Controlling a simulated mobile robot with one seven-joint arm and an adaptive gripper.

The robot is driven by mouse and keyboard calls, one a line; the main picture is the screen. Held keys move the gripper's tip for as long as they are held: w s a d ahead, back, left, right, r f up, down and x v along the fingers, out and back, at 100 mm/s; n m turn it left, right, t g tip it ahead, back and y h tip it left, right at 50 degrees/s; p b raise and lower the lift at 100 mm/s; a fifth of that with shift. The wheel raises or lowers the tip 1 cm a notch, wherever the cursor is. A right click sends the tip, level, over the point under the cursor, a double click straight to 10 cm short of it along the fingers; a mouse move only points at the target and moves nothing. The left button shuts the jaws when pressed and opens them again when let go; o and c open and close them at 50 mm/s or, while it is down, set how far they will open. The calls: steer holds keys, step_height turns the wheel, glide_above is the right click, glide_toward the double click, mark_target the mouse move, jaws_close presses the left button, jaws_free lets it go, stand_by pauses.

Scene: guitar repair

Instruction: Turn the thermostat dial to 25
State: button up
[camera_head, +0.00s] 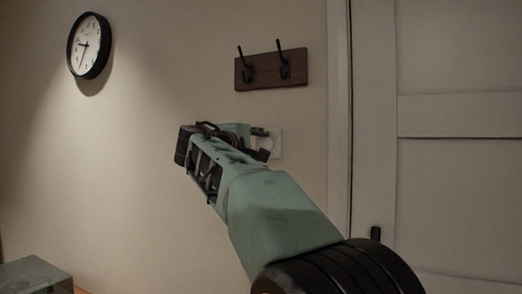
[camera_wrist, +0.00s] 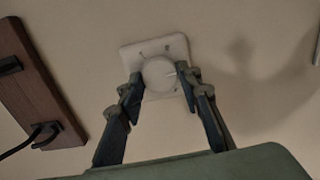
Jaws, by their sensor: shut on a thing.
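The thermostat is a square white plate on the wall (camera_wrist: 155,49), seen in the wrist view at upper centre. Its round white dial (camera_wrist: 159,72) sits in the middle of the plate. My gripper (camera_wrist: 162,82) has its two fingers on either side of the dial and is shut on it. The marks on the plate are too small and blurred to read, so the dial's setting cannot be told. In the head view the thermostat (camera_head: 275,144) is mostly hidden behind my gripper (camera_head: 264,146), and only part of the plate shows.
A dark wooden hook rack (camera_head: 271,71) with two black hooks is on the wall above the thermostat. A round wall clock (camera_head: 88,46) hangs at upper left. A white door (camera_head: 455,190) and its frame stand to the right.

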stand_by(0.4)
steer(key=o, duration=1.2)
steer(key=shift+c, duration=0.2)
steer(key=shift+s, duration=0.1)
steer(key=v, duration=1.2)
